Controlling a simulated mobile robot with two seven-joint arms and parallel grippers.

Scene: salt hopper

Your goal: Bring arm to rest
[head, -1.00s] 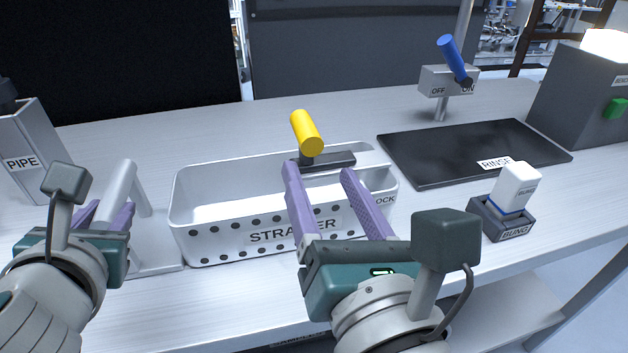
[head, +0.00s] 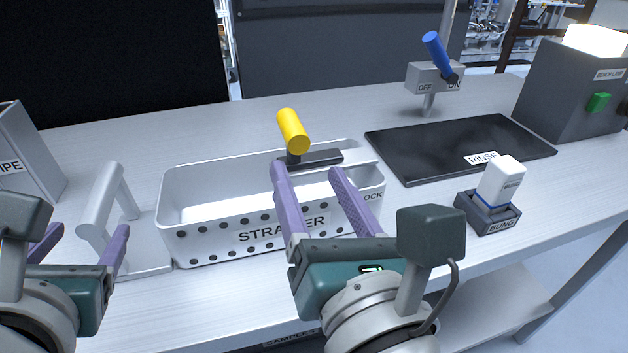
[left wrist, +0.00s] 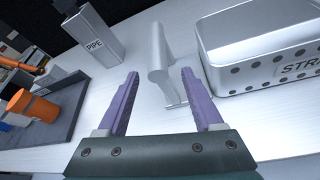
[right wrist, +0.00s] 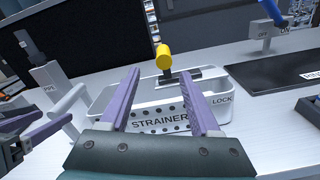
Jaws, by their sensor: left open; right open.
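My left gripper (head: 85,250) is open and empty at the lower left of the head view, in front of a grey handle (head: 100,205) on a flat plate. In the left wrist view the handle (left wrist: 158,55) stands beyond and between the open fingers, apart from them. My right gripper (head: 308,188) is open and empty, in front of the white strainer basket (head: 205,243). Contact with the basket cannot be told.
A grey pipe holder (head: 25,160) stands at the left. At the right are the black rinse mat (head: 440,150), a blue lever (head: 437,55) on a post, a white bung (head: 498,180) in its dark holder and a bench lamp (head: 575,85). The table front is clear.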

